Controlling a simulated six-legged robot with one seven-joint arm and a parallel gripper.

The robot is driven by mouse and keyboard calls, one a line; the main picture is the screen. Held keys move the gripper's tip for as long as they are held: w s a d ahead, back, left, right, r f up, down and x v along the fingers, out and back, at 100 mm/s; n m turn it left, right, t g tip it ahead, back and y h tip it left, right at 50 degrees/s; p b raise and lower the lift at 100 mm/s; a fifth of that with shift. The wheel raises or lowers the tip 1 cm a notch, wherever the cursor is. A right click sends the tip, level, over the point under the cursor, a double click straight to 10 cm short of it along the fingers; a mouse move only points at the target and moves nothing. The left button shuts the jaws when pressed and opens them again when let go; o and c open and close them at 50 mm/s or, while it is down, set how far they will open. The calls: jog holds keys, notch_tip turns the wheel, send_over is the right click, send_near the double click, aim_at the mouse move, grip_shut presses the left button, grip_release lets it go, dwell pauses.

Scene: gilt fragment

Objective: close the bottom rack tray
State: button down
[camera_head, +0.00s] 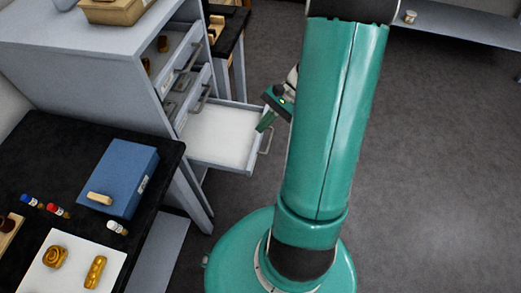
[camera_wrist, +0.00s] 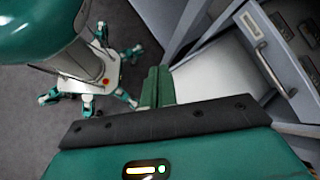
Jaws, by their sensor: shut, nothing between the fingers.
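The bottom rack tray (camera_head: 215,138) is pulled out of the grey rack (camera_head: 95,45) and looks empty, with a pale inner floor. Its handle (camera_head: 266,140) is on the front face, at the right. In the wrist view the pale tray floor (camera_wrist: 215,78) lies to the right of my fingers. My gripper (camera_head: 264,124) is at the tray's front end, close to the handle. Its green fingers are together in the wrist view (camera_wrist: 158,75), with nothing between them. I cannot tell whether they touch the tray. My arm hides some of the floor to the right.
Higher rack trays with handles (camera_wrist: 270,70) are beside the open one. A black table (camera_head: 160,155) at the left holds a blue box (camera_head: 120,178), small bottles and a white board (camera_head: 70,262) with gilt pieces. The grey floor (camera_head: 440,150) at the right is clear.

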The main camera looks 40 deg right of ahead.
jog(key=s+d+f+m+t+y, duration=0.35)
jog(key=d+f+m+t, duration=0.35)
jog(key=f, duration=0.6)
jog(key=m+t+h, duration=0.2)
jog(key=m+t, duration=0.4)
jog(key=m, duration=0.2)
send_near(255, 154)
jog(key=x, duration=0.6)
jog(key=shift+w+a+f, duration=0.1)
jog(key=shift+w+a, duration=0.15)
jog(key=shift+w, duration=0.05)
jog(key=shift+n, duration=0.3)
jog(key=x, duration=2.3)
jog(key=shift+w+a+r, duration=0.1)
jog(key=shift+w+r, duration=0.1)
jog(key=shift+r, duration=0.05)
jog(key=shift+w+a+r, duration=0.1)
jog(key=shift+w+a, duration=0.35)
jog(key=shift+w, duration=0.1)
jog(key=shift+w, duration=0.1)
jog(key=shift+d, duration=0.1)
